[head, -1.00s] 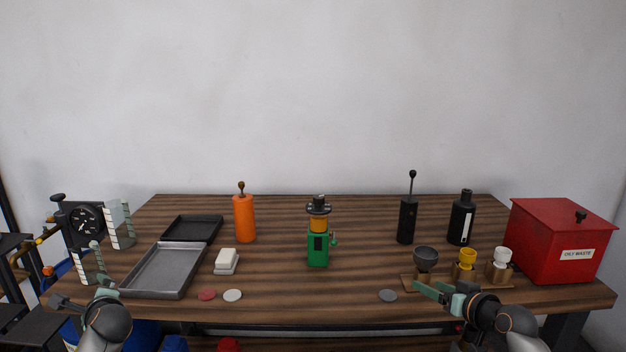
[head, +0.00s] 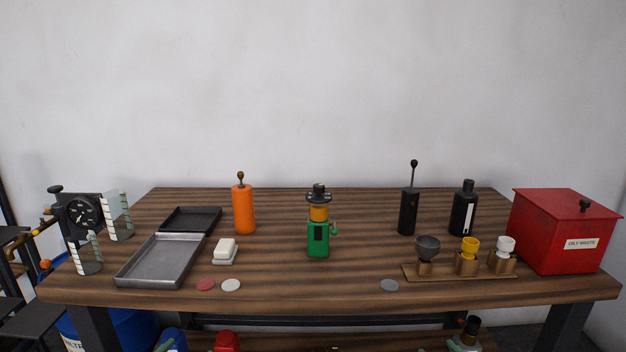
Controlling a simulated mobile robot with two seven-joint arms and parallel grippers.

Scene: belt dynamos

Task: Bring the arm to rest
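Only small parts of my grippers show at the bottom edge of the head view, below the front edge of the workbench (head: 330,291). A pale green piece of my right gripper (head: 458,346) shows at the lower right. A pale green piece that looks like my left gripper (head: 165,346) shows at the lower left, beside a blue object. The fingers are mostly cut off, so their opening cannot be seen. No arm reaches over the benchtop.
On the bench stand a green device with an orange top (head: 318,238), an orange bottle (head: 244,210), a grey tray (head: 160,262), a black tray (head: 191,220), a wooden cup rack (head: 440,272), a black bottle (head: 463,210) and a red waste box (head: 553,235). The centre front is clear.

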